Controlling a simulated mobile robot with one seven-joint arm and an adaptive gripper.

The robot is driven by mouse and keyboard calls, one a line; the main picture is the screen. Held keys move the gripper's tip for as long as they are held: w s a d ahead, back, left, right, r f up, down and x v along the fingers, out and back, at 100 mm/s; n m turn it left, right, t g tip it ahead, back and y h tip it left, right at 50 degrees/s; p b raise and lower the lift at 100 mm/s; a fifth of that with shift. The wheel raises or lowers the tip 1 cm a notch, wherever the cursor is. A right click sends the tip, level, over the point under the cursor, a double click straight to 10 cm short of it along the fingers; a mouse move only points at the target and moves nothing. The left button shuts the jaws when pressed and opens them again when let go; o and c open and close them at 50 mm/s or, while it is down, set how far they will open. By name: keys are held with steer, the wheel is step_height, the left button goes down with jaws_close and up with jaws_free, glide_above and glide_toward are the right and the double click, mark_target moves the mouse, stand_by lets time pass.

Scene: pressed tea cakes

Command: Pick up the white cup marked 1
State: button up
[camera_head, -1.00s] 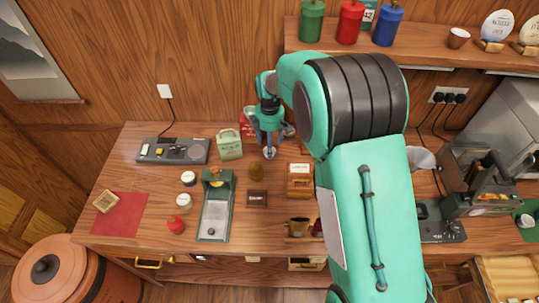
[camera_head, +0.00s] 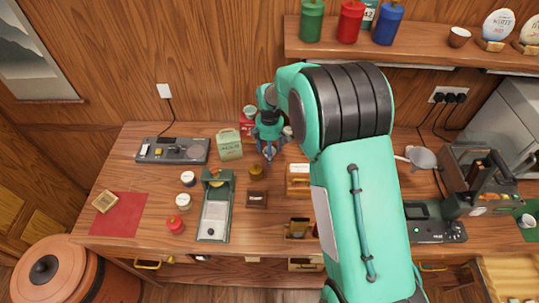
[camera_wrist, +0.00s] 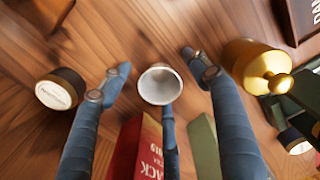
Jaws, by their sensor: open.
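A small white cup (camera_wrist: 160,85), seen from above with its round rim and grey inside, stands between my gripper's fingers in the wrist view. No number can be read on it. My gripper (camera_wrist: 155,62) is open, with one finger on each side of the cup and a third finger below it in the picture. I cannot tell whether any finger touches it. In the head view, my gripper (camera_head: 269,155) points down at the back of the table and hides the cup.
A red box (camera_wrist: 132,148) and a green box (camera_wrist: 205,145) stand close by the fingers. A green tray (camera_head: 213,220) lies further left on the table.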

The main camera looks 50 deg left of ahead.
stand_by(0.4)
steer(key=c, duration=1.2)
steer(key=shift+r, duration=0.1)
steer(key=shift+s+d+r, duration=0.3)
steer(key=shift+r, duration=0.1)
step_height(320, 180, up, 6)
steer(key=p, duration=0.1)
steer(key=s+d, duration=1.3)
steer(key=shift+s+d+p, duration=0.25)
steer(key=shift+p, duration=0.15)
